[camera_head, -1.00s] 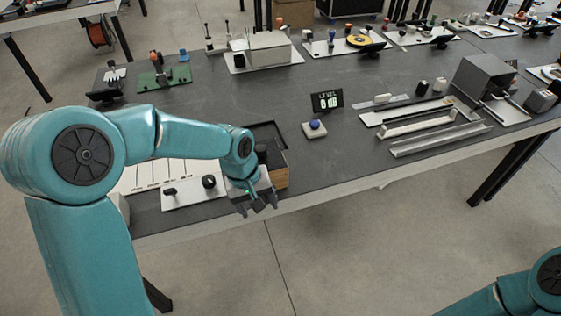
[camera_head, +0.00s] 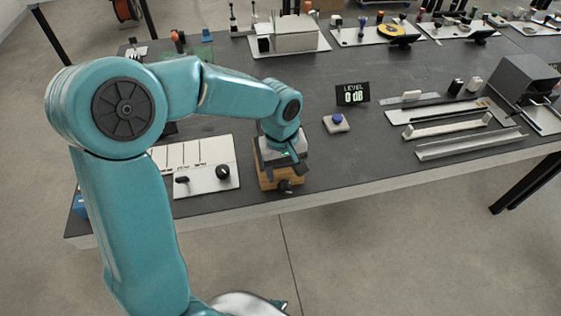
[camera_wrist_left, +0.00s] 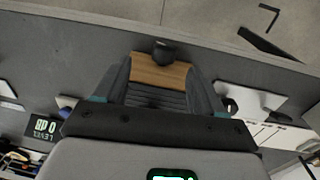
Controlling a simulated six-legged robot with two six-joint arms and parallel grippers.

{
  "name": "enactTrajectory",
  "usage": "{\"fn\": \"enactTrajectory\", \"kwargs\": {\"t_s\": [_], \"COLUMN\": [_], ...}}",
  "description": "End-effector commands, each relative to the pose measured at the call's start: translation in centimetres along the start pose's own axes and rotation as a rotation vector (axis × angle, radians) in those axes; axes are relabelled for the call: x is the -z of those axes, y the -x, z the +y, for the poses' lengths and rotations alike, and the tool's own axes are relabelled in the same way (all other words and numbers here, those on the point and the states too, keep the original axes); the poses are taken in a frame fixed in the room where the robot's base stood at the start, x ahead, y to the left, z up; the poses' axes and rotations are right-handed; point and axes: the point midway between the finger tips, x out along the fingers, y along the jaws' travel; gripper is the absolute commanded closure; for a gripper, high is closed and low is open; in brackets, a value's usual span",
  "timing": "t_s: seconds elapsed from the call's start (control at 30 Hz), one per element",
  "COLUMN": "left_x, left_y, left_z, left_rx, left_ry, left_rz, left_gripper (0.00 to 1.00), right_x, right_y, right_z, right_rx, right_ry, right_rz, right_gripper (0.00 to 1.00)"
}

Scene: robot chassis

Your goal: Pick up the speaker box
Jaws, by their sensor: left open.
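The speaker box (camera_head: 266,181) is a small wooden box with a black round part on its front, near the table's front edge in the head view. My left gripper (camera_head: 287,158) is above it and hides much of its top. In the left wrist view the speaker box (camera_wrist_left: 158,74) shows its wood face and dark ribbed part between the two fingers of my open left gripper (camera_wrist_left: 160,88). Whether the fingers touch its sides I cannot tell. My right gripper is not in view.
A white panel (camera_head: 206,177) with a black knob lies left of the box. A blue button on a white base (camera_head: 336,124) and a level display (camera_head: 352,94) stand to the right. Metal rails (camera_head: 470,144) lie farther right. Bare table lies between.

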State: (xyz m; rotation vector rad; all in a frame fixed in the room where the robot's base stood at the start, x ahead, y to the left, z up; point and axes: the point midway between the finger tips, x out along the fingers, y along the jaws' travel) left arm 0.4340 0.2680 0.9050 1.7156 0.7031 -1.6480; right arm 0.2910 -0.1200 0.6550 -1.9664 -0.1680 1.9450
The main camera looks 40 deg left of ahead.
Motion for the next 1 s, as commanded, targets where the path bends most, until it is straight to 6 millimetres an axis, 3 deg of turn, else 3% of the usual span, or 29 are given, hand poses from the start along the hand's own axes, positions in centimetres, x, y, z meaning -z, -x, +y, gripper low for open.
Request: {"fn": "enactTrajectory", "kwargs": {"t_s": [0.1,0.37,0.6,0.9,0.97,1.0], "left_x": [0.0,0.1,0.2,0.2,0.2,0.2], "left_y": [-2.3,-4.6,-8.3,-8.9,-8.9,-8.9], "left_z": [-0.1,-0.1,-0.5,-0.5,-0.5,-0.5], "left_rx": [0.003,0.002,0.001,-0.002,-0.002,-0.002], "left_ry": [0.001,-0.002,-0.004,-0.004,-0.004,-0.004], "left_rz": [-0.003,-0.003,-0.004,-0.001,-0.001,-0.001], "left_gripper": [0.31,0.31,0.31,0.31,0.47,0.60], "right_x": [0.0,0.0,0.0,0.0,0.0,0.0], "right_y": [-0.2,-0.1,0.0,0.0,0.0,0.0], "right_z": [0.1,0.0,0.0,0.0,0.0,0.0], "right_rx": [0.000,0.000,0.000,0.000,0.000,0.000], "right_ry": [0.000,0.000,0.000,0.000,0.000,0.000], "right_rz": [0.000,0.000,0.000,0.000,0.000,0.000], "right_gripper": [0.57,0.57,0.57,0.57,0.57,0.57]}}
